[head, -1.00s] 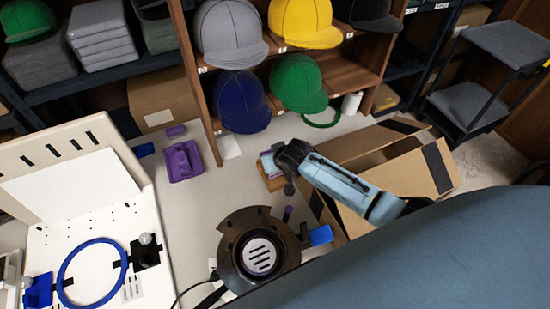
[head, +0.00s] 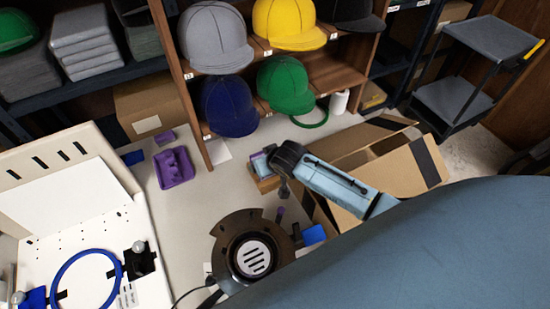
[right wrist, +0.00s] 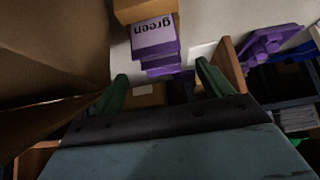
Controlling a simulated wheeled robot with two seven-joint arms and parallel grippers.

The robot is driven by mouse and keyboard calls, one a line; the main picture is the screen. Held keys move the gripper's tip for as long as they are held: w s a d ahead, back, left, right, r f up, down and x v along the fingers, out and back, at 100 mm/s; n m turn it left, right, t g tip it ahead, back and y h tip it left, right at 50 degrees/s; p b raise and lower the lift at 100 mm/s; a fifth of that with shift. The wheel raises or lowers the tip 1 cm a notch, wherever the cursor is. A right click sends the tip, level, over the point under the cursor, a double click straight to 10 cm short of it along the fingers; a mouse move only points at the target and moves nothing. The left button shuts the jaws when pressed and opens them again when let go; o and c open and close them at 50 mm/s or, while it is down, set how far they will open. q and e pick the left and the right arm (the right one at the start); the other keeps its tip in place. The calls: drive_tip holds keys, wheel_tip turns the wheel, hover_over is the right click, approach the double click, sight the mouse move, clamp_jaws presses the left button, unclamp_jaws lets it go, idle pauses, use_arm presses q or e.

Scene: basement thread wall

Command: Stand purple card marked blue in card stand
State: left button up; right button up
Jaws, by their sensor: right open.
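A purple slotted piece (head: 175,168), which looks like the card stand, lies on the table left of centre; it also shows in the right wrist view (right wrist: 268,45). A box-like holder (head: 265,181) with purple-edged cards stands left of the carton. In the right wrist view, a purple card (right wrist: 155,36) has a white face reading "green", upside down. No face reading "blue" is legible. My right gripper (right wrist: 163,86) is open, its green fingers apart, with the purple cards beyond the gap between them. In the head view its fingers are mostly hidden. My left gripper is out of view.
An open cardboard carton (head: 395,165) stands right of the holder. A round dark device (head: 252,256) stands in front. A white board with a blue hoop (head: 88,252) is at left. Shelves with caps (head: 285,85) stand behind. Bare table (head: 215,190) lies between stand and holder.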

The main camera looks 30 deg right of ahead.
drive_tip(key=p+v, duration=0.2)
drive_tip(key=v, duration=0.8)
drive_tip(key=shift+s+r, duration=0.15)
drive_tip(key=shift+r, duration=0.1)
